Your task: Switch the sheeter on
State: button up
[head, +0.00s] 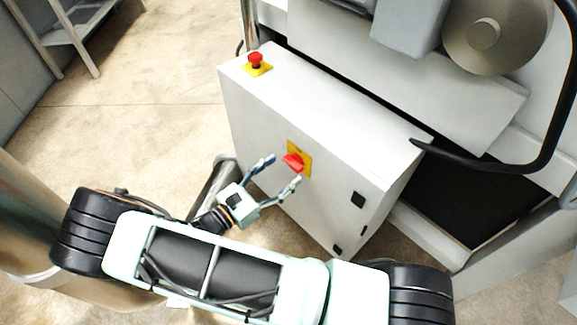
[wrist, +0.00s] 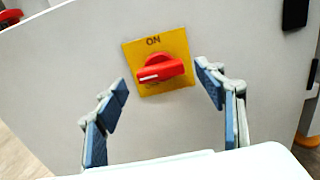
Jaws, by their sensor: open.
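The sheeter's white cabinet (head: 330,130) stands right of centre in the head view. On its front face is a red rotary switch (head: 293,162) on a yellow plate (head: 306,157). In the wrist view the switch (wrist: 160,69) has a white mark at its left end, and the knob lies roughly sideways. "ON" is printed above it on the plate (wrist: 180,48); lettering below is mostly hidden by the knob. My gripper (head: 281,170) is open in front of the switch. In the wrist view its fingers (wrist: 162,86) stand to either side of the knob, apparently not touching it.
A red emergency-stop button (head: 256,60) on a yellow base sits on the cabinet top. Black fittings (head: 358,199) are on the cabinet's front. A black curved bar (head: 500,166) and the sheeter's body lie at right. The floor (head: 150,110) at left is clear, with a metal rack (head: 72,30) beyond.

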aim_at(293, 163)
jog(key=shift+x, duration=1.5)
jog(key=shift+c, duration=0.5)
jog(key=c, duration=1.1)
jog(key=shift+o, duration=0.2)
